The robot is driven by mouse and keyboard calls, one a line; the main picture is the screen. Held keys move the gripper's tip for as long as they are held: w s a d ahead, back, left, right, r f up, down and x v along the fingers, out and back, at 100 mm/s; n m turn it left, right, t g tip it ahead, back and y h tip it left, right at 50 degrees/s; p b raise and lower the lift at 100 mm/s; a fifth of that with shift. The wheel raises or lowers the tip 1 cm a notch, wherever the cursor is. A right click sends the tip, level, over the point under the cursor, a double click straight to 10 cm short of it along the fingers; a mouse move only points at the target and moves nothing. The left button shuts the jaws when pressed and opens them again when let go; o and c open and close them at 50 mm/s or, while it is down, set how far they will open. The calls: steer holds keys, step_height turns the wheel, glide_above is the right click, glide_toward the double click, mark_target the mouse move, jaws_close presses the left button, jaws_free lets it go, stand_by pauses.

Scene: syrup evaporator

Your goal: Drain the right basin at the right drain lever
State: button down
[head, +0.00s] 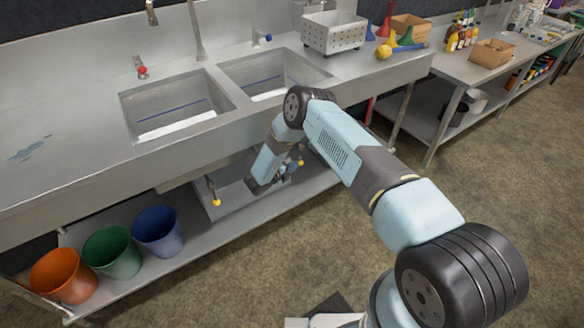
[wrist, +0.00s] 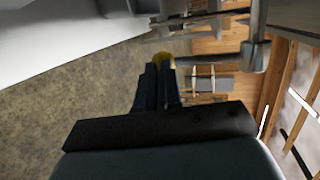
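The right basin (head: 268,75) is a steel sink bowl with a blue line on its inner wall. Its bottom looks pale, and I cannot tell the liquid level. The right drain lever (head: 301,162) shows under the sink as a yellow knob on a short rod, partly hidden by my arm. My gripper (head: 290,172) is under the sink beside this knob. In the wrist view, my fingers (wrist: 159,72) are close together with only a narrow gap. The yellow knob (wrist: 165,59) is right at their tips, wider than the gap; contact is unclear.
The left basin (head: 165,108) and left drain lever (head: 216,203) are to the left. Orange (head: 64,277), green (head: 112,253) and blue (head: 158,232) buckets stand on the lower shelf (head: 200,250). The floor at right is clear.

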steer(key=shift+w+d+r, duration=0.1)
steer(key=shift+w+d, duration=0.35)
steer(key=shift+d, duration=0.15)
steer(key=f+v, duration=0.2)
steer(key=v, duration=1.3)
steer(key=shift+a, duration=0.4)
steer(key=shift+s, duration=0.15)
